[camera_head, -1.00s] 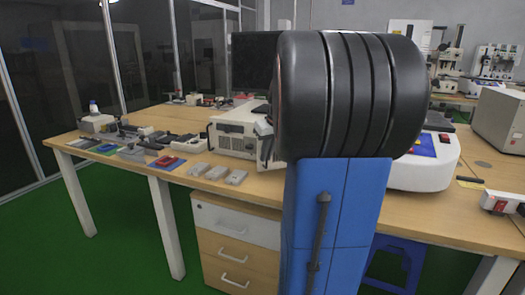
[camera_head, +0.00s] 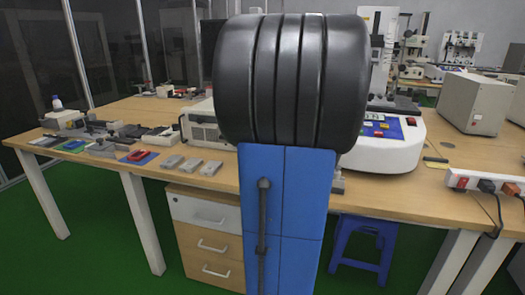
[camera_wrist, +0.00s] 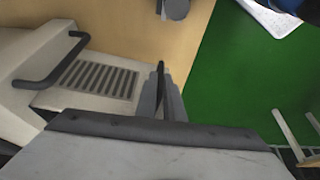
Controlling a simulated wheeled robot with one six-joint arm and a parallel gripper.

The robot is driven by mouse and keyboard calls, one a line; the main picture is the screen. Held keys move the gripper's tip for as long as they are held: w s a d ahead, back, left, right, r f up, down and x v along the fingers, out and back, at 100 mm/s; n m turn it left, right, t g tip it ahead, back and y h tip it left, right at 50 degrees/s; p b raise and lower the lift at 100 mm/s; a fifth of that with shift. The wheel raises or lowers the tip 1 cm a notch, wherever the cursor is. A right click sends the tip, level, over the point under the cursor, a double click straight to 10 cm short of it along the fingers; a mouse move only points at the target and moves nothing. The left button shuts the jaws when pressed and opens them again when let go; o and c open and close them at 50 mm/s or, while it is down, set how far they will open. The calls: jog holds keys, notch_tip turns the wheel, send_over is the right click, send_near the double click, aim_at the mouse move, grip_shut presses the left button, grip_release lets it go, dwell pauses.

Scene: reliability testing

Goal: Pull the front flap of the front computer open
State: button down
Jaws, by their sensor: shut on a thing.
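The front computer (camera_head: 203,126) is a pale box on the wooden table, partly hidden behind my arm in the head view. In the wrist view its pale body fills the left side, with a dark handle (camera_wrist: 52,65) and a slotted vent panel (camera_wrist: 98,79). My gripper (camera_wrist: 162,92) is beside the vent panel, its two grey fingers closed around a thin dark piece (camera_wrist: 160,76). This piece looks like the front flap seen edge-on, but most of it is hidden. In the head view my gripper is hidden behind my arm.
Grey blocks (camera_head: 191,165) and a red part (camera_head: 138,155) lie at the table's front edge, left of my arm. A white machine (camera_head: 390,143) and a power strip (camera_head: 487,183) stand to the right. Drawers (camera_head: 207,230) and a blue stool (camera_head: 365,243) are below.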

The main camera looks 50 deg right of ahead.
jog(key=shift+s+d, duration=0.15)
jog(key=shift+s, duration=0.15)
jog(key=c, duration=1.9)
grip_release()
jog(key=v, duration=1.7)
jog(key=shift+r, duration=0.15)
